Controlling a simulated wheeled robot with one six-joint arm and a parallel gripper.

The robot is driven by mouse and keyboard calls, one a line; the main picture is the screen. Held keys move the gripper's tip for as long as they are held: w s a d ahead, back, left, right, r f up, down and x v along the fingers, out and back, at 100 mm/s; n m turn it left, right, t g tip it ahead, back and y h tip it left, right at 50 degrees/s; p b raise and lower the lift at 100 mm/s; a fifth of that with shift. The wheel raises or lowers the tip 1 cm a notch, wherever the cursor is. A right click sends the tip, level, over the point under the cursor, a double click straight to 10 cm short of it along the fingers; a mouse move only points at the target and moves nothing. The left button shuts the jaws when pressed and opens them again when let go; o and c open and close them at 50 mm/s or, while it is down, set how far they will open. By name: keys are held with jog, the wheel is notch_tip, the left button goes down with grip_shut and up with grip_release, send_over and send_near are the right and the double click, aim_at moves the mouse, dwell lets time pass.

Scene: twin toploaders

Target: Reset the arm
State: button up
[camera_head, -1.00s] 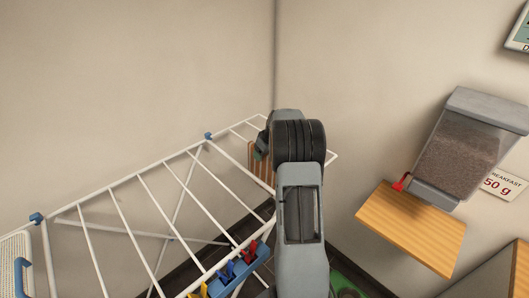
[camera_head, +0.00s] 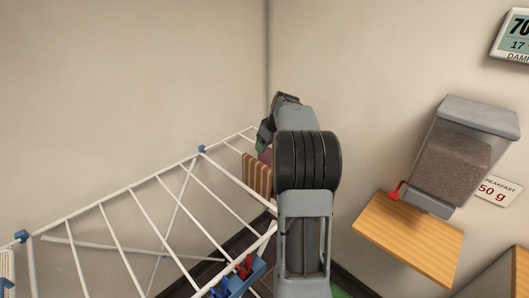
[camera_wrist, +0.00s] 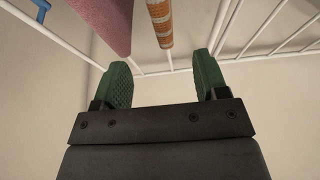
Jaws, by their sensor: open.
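My gripper (camera_wrist: 162,82) is in the wrist view, its two green pads spread apart with nothing between them. Past the pads, a pink cloth (camera_wrist: 104,22) and an orange striped cloth (camera_wrist: 161,22) hang from the white drying rack (camera_wrist: 225,36). In the head view my arm stands in the middle, bent over at the top toward the rack (camera_head: 120,192). A brown striped cloth (camera_head: 257,175) hangs on the rack just left of my arm.
A wooden shelf (camera_head: 408,238) with a grain dispenser (camera_head: 456,150) above it is on the right wall. A blue peg holder (camera_head: 243,278) with coloured pegs sits at the rack's near edge. A display (camera_head: 513,38) hangs at top right. The wall above the rack is clear.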

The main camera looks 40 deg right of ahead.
jog(key=s+f+m, duration=0.1)
jog(key=s+f+m+g, duration=0.1)
jog(key=m, duration=0.1)
jog(key=shift+s+a+f, duration=0.2)
jog(key=shift+s+a, duration=0.1)
jog(key=shift+s, duration=0.05)
jog(key=s+a, duration=0.9)
jog(key=a, duration=0.5)
jog(key=s+a+n, duration=0.1)
jog(key=s+a, duration=0.8)
jog(key=a, duration=0.5)
jog(key=shift+s+a+f+n+h, duration=0.15)
jog(key=shift+s+f+n+h, duration=0.05)
jog(key=shift+n+h, duration=0.1)
